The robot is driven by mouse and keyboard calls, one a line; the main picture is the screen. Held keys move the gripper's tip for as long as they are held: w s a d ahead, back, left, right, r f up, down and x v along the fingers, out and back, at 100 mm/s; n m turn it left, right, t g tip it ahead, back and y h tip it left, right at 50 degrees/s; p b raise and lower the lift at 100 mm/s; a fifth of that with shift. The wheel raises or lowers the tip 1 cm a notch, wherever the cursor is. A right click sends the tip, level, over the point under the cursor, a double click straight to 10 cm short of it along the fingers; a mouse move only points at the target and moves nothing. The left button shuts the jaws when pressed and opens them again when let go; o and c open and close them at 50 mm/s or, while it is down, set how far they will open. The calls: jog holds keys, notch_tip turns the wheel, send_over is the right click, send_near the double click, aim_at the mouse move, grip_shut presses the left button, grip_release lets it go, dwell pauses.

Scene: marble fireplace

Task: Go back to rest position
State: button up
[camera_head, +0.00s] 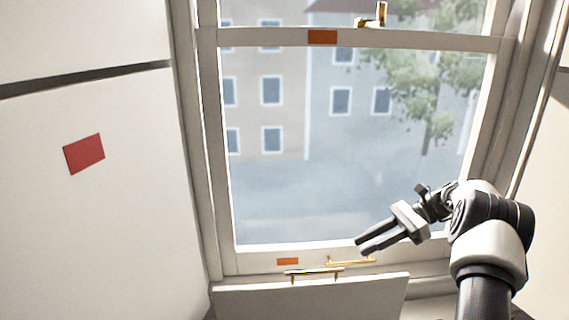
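My gripper (362,246) is at the lower right, in front of the lower part of the sash window (340,195). Its two dark fingers point left and slightly down, with a narrow gap between them. It appears to hold nothing. My arm rises from the bottom right and bends toward the left. A brass handle (350,262) on the window's bottom rail is just below the fingertips in the picture. I cannot tell whether they touch.
A pale panel (330,296) with a brass handle (314,272) stands below the window. A brass latch (374,17) is on the middle rail. Orange patches mark both rails (322,37), (287,261). A red patch (84,154) is on the left wall. The right frame is close behind my arm.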

jog(key=s+a+r+n+h+p, duration=0.1)
jog(key=s+a+r+n+h, duration=0.35)
jog(key=r, duration=0.35)
jog(key=s+a+r+n+h+p, duration=0.1)
jog(key=s+a+r+n+h, duration=0.2)
jog(key=s+a+r, duration=0.45)
jog(key=s+a+r+n+t+h+p, duration=0.1)
jog(key=s+r+n+t+h, duration=0.1)
jog(key=s+n, duration=0.3)
jog(key=s+a+r+n+t+h+p, duration=0.1)
jog(key=s+r+n+t+h, duration=0.1)
jog(key=s, duration=1)
jog(key=shift+r+n+t+h+p, duration=0.25)
jog(key=shift+n+t+h, duration=0.4)
jog(key=shift+n+t, duration=0.9)
jog(key=shift+n+g, duration=0.3)
jog(key=shift+g, duration=0.05)
jog(key=shift+a, duration=0.15)
